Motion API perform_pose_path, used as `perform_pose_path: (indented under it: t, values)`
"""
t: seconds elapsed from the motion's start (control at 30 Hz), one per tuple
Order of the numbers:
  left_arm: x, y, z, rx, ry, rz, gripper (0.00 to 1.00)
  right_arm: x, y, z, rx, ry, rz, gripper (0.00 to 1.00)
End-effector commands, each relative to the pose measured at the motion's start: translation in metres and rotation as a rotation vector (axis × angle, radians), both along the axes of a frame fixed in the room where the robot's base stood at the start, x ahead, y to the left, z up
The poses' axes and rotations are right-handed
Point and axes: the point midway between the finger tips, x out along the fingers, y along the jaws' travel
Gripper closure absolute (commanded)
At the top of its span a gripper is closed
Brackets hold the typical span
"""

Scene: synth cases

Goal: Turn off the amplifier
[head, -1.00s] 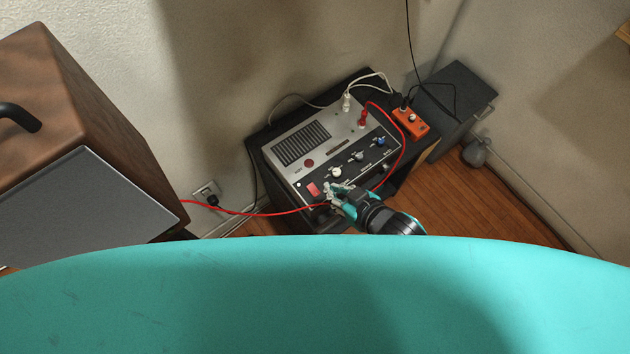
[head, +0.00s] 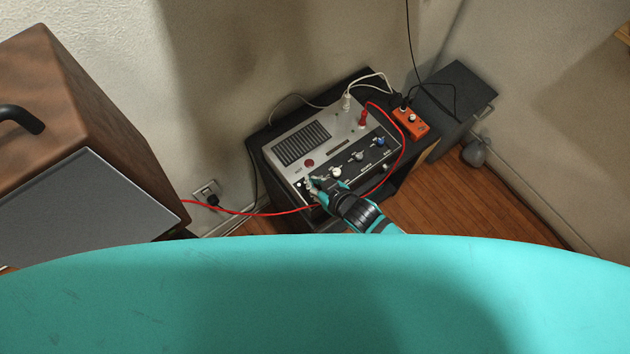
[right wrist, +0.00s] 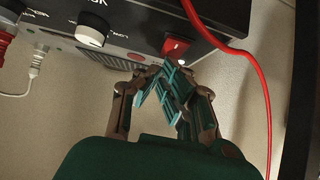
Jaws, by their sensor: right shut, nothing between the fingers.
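The amplifier (head: 345,135) is a grey and black box with a row of knobs on its front panel, seen in the head view. Its red rocker switch (right wrist: 174,48) shows in the right wrist view, at the panel's lower edge. My right gripper (head: 311,184) is shut and empty at the left end of the panel, covering the switch in the head view. In the right wrist view its closed fingertips (right wrist: 165,68) are right by the switch; I cannot tell whether they touch it. My left gripper is not in view.
A red cable (head: 260,213) runs past the amplifier's front, close to my right gripper. A brown speaker cabinet (head: 90,105) stands at the left. A wall outlet (head: 207,192) with a black plug is between them.

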Motion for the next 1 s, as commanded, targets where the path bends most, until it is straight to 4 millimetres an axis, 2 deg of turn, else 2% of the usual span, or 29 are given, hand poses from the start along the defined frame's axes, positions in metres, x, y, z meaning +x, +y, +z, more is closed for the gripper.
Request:
perform_pose_path:
  t: [0.23, 0.33, 0.4, 0.57, 1.0]
  values:
    - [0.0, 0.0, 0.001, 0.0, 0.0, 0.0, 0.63, 0.0, 0.0, 0.001, -0.001, 0.002, 0.0, 1.0]
    - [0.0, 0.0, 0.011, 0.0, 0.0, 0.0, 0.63, 0.003, 0.002, 0.002, -0.025, 0.034, 0.0, 1.0]
    - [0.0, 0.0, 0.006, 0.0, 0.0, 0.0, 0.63, 0.001, 0.001, -0.003, -0.022, 0.031, 0.0, 1.0]
    - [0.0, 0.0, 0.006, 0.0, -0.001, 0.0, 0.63, 0.001, 0.001, -0.003, -0.022, 0.031, 0.0, 1.0]
    - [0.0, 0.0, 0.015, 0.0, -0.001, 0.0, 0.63, -0.012, -0.009, -0.003, -0.023, 0.031, -0.001, 1.0]
